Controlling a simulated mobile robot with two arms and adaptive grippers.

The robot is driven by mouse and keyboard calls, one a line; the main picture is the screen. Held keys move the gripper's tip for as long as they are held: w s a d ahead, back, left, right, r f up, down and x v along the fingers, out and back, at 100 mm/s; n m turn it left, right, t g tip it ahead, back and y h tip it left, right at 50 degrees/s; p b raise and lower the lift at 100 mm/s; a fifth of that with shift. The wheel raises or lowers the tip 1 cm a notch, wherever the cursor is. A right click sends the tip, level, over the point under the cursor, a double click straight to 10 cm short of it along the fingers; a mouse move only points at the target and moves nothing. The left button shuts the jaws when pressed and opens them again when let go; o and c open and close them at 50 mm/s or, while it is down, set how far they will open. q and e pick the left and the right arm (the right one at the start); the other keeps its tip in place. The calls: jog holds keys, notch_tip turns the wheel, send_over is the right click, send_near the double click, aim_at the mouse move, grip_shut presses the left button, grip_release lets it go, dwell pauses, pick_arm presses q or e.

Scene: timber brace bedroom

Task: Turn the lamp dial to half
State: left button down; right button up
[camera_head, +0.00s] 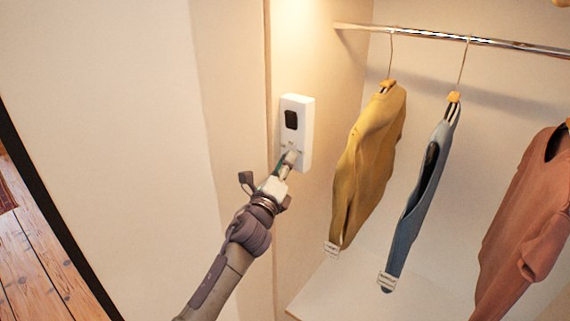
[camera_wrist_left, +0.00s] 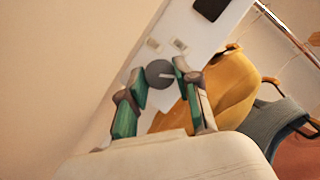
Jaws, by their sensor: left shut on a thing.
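The lamp dial (camera_wrist_left: 159,73) is a round dark grey knob with a pale pointer line, on the lower part of a white wall panel (camera_head: 305,110). The panel also shows in the left wrist view (camera_wrist_left: 210,45), with a black window in its upper part. My left gripper (camera_head: 290,158) reaches up to the panel's lower part and hides the dial in the head view. In the left wrist view its green-sided fingers (camera_wrist_left: 158,78) sit on either side of the dial and are shut on it. My right gripper is out of view.
A metal rail (camera_head: 450,40) runs right of the panel. A yellow garment (camera_head: 370,150), a blue garment (camera_head: 425,195) and a salmon one (camera_head: 525,220) hang from it. Bare wall lies left of the panel. A pale shelf (camera_head: 345,290) is below the clothes.

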pick_arm(q)
jog(key=shift+r+n+g+y+p, duration=0.15)
jog(key=shift+n+g+y+p, duration=0.35)
jog(key=shift+n+p, duration=1.6)
jog(key=shift+r+n+g+y+p, duration=0.15)
jog(key=shift+n+g+y+p, duration=0.35)
jog(key=shift+n+p, duration=1.55)
jog(key=shift+r+n+g+y+p, duration=0.25)
jog(key=shift+n+g+p, duration=0.45)
jog(key=shift+n+p, duration=1.4)
jog(key=shift+f, duration=0.15)
jog(key=c, duration=0.8)
grip_release()
jog(key=v, duration=1.2)
